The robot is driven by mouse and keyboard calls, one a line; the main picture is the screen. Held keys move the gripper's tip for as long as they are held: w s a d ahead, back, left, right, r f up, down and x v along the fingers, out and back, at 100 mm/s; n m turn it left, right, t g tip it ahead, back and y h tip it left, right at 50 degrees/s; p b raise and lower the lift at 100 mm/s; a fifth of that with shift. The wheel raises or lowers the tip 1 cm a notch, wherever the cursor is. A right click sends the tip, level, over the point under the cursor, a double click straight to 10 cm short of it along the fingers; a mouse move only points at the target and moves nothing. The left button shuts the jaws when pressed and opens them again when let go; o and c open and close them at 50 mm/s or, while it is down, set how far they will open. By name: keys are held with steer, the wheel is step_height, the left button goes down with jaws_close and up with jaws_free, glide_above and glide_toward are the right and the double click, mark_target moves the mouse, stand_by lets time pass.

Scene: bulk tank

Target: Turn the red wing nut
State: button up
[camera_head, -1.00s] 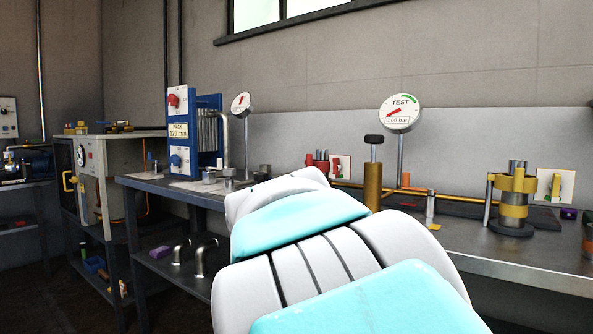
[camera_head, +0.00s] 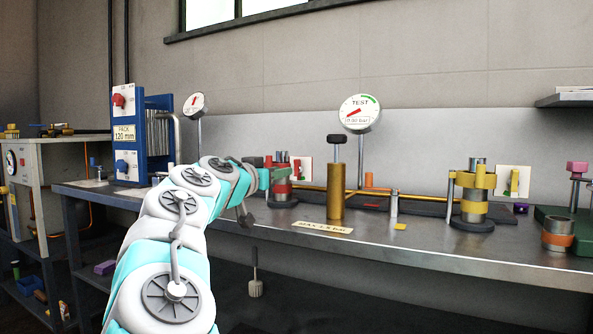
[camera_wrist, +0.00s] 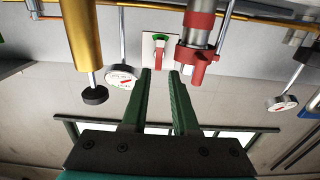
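A red fitting with upright prongs (camera_wrist: 194,58), which looks like the red wing nut, sits on a grey post with a red collar (camera_wrist: 200,22). The wrist view shows it upside down. In the head view the red-banded post (camera_head: 283,190) stands on the bench, partly covered by my gripper (camera_head: 264,178). My gripper (camera_wrist: 160,73) is open, with two green fingers apart and nothing between them. The right fingertip is close beside the red prongs; I cannot tell whether they touch. A white card with a red lever (camera_wrist: 159,58) shows beyond the fingertips.
A brass cylinder with a black knob (camera_head: 336,190) stands right of my gripper. A TEST gauge (camera_head: 360,111) rises behind it. A yellow clamp post (camera_head: 473,195) is further right. The blue pack frame (camera_head: 128,135) is left. The bench's front strip is mostly clear.

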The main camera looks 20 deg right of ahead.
mark_target(295, 168)
steer(key=shift+p+x, duration=0.35)
steer(key=shift+x, duration=3.45)
jaws_close()
